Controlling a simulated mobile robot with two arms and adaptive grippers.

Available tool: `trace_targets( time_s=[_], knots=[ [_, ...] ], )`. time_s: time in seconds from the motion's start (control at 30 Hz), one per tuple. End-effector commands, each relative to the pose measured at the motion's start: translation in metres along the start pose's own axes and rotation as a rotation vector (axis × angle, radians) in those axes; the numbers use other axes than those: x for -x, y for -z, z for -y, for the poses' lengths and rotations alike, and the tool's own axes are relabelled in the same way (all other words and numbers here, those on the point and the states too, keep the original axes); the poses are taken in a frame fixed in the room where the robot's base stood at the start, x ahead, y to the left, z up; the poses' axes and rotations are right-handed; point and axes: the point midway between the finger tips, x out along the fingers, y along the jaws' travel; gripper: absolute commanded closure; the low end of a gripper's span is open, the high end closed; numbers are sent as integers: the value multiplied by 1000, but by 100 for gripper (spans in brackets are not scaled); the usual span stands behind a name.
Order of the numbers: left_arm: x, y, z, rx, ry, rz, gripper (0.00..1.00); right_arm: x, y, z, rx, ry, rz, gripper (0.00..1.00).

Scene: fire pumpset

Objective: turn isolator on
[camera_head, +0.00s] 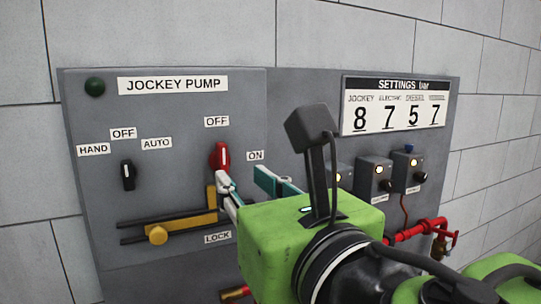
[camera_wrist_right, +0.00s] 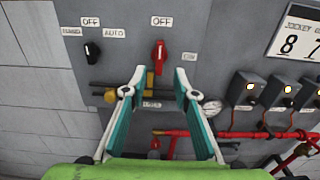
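The red isolator handle (camera_head: 221,156) is on the grey jockey pump panel (camera_head: 165,115). It stands upright below the OFF label (camera_head: 216,121), with the ON label (camera_head: 255,156) to its right. It also shows in the right wrist view (camera_wrist_right: 159,55). My right gripper (camera_head: 243,183) is open and empty just in front of the panel. In the right wrist view its two teal fingers (camera_wrist_right: 160,76) are spread below and to either side of the handle. In the head view one fingertip partly covers the handle's lower end. My left gripper is not in view.
A yellow lock slider (camera_head: 180,225) lies on dark rails below the isolator. A black selector knob (camera_head: 128,175) is at the left. Small grey boxes (camera_head: 374,177) with lit indicators and red pipes (camera_head: 415,230) are at the right.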

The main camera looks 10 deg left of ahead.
Motion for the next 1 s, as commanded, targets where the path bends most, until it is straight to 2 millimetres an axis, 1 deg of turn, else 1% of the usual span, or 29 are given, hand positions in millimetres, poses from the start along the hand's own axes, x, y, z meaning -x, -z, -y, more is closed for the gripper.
trace_targets(
  time_s=[0.03, 0.2, 0.3, 0.4, 0.5, 0.6, 0.87, 0.9, 1.0],
  knots=[
    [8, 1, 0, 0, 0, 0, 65, -12, -2, 0, -2, 2, -5, 73],
    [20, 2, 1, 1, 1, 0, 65, -48, -3, 0, -1, 1, -3, 73],
    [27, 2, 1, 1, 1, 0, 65, -67, -2, 0, -1, 1, -3, 73],
    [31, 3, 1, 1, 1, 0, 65, -81, -2, 0, -1, 1, -2, 73],
    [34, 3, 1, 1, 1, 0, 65, -90, -1, 0, -1, 0, -1, 73],
    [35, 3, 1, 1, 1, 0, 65, -95, 0, 0, 0, -1, -1, 73],
    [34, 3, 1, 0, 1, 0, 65, -96, 0, 0, 0, -1, 0, 73],
    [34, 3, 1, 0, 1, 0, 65, -96, 0, 0, 0, -1, 0, 76],
    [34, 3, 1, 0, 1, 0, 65, -96, 0, 0, 0, -1, 0, 100]
  ],
)
